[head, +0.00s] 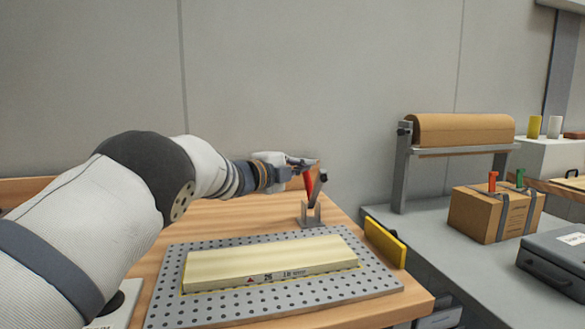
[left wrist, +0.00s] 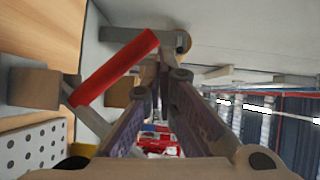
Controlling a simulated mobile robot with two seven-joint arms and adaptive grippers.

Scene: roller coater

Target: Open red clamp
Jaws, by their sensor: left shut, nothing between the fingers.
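The red clamp (head: 308,181) stands on a small grey bracket at the far right corner of the wooden table, just behind the perforated plate. Its red handle is tilted up. My left gripper (head: 311,163) is at the top of the handle, with its fingers together and nothing between them. In the left wrist view the red handle (left wrist: 116,68) runs slanting beside the left finger, outside the closed fingers (left wrist: 167,75). I cannot tell whether finger and handle touch. My right gripper is not in view.
A pale yellow block (head: 270,262) lies on the grey perforated plate (head: 165,300). A yellow pad (head: 385,243) stands at the table's right edge. Across a gap, a grey bench (head: 440,255) holds a brown roll on a stand (head: 462,130) and a cardboard box (head: 478,213).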

